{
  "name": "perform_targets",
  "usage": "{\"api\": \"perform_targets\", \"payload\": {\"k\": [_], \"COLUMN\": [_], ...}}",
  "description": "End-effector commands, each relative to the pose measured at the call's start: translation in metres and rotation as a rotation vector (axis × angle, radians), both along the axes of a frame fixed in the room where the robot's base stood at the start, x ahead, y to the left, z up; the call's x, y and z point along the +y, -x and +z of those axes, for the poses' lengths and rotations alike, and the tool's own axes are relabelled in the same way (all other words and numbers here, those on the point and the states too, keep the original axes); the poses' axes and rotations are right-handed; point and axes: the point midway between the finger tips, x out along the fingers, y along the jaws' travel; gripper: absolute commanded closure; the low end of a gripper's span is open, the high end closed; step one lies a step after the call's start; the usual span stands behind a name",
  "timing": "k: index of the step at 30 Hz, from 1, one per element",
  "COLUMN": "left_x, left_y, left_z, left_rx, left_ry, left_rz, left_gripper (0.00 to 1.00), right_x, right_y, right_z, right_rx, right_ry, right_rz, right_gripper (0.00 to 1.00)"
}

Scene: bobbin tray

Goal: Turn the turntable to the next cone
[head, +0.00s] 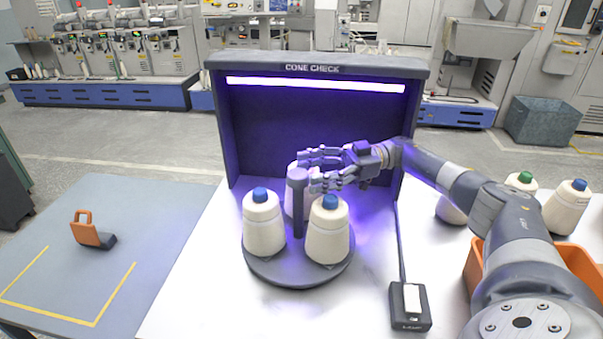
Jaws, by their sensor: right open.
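The round dark turntable (290,278) stands on the white table in front of the "CONE CHECK" booth (317,120). A grey post (298,205) rises from its middle. Two cream cones with blue tips, a left one (264,225) and a right one (328,235), stand upright at its front. A third cone (291,203) stands behind the post, mostly hidden. My right gripper (308,172) is open, its fingers by the post's top and in front of the rear cone. I cannot tell whether it touches either. My left gripper is not in view.
A box labelled LAMP (410,306) sits front right with a cable running back. Several cones, one green-tipped (521,181), stand at right behind an orange crate (472,273). An orange-handled item (91,234) lies on the grey left table (150,205), which is otherwise clear.

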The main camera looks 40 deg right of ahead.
Motion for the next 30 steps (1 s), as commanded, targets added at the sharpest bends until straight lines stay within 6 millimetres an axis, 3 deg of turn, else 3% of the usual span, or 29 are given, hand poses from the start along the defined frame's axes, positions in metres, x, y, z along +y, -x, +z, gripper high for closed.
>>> {"api": "perform_targets", "payload": {"k": [3,10,30], "left_x": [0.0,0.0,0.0], "left_y": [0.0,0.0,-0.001], "left_z": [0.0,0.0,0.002], "left_rx": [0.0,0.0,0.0], "left_ry": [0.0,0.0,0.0], "left_rz": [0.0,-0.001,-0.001], "left_gripper": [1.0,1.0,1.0], "right_x": [-0.017,-0.034,-0.036], "right_y": [0.004,0.008,0.009], "right_z": [0.001,0.001,0.002], "right_rx": [-0.002,-0.003,-0.002], "right_ry": [-0.001,-0.002,0.0], "right_rz": [-0.003,-0.002,0.0], "right_gripper": [0.4,0.4,0.4]}}
